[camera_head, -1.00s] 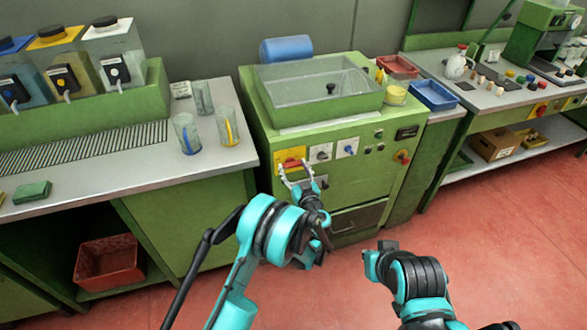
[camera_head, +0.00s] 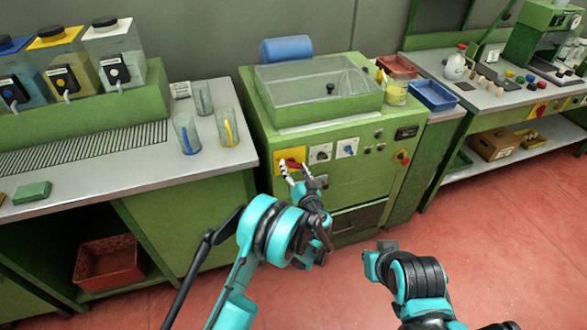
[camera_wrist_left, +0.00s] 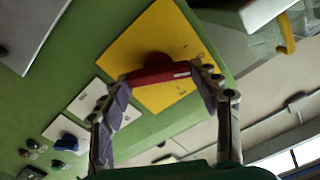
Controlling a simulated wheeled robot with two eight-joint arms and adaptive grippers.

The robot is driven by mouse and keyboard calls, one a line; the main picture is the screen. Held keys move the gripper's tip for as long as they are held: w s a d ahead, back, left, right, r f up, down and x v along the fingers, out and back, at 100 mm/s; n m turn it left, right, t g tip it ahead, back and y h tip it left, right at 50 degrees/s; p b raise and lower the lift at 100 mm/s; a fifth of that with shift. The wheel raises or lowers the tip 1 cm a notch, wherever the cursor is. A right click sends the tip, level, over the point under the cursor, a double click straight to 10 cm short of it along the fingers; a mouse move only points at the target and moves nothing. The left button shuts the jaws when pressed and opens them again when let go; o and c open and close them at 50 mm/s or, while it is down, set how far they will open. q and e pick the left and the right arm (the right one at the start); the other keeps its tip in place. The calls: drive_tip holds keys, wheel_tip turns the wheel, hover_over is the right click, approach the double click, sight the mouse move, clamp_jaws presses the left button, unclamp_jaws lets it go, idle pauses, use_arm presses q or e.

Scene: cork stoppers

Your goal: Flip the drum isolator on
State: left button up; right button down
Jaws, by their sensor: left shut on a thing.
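The drum isolator is a red handle (camera_wrist_left: 165,73) on a yellow plate (camera_wrist_left: 140,45), on the front of the green machine. In the head view the yellow plate (camera_head: 281,157) is at the panel's upper left, with the red handle partly hidden by my fingers. My left gripper (camera_head: 293,167) reaches it from below and is shut on the handle. In the left wrist view the gripper (camera_wrist_left: 159,80) has one finger at each end of the handle, which lies crosswise between them. The plate's small marks are unreadable. My right arm shows at lower right, but its fingers cannot be seen.
A red knob (camera_head: 403,157) is farther right. Clear beakers (camera_head: 187,135) stand on the left bench (camera_head: 110,170). The floor before the machine is clear.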

use_arm(q)
drive_tip(key=m, duration=0.6)
drive_tip(key=shift+f, duration=0.1)
drive_tip(key=m, duration=0.6)
drive_tip(key=shift+d+f, duration=0.1)
drive_tip(key=shift+m, duration=0.3)
drive_tip(key=o, duration=1.2)
drive_tip(key=shift+c, duration=0.2)
drive_tip(key=v, duration=0.7)
drive_tip(key=shift+s, duration=0.25)
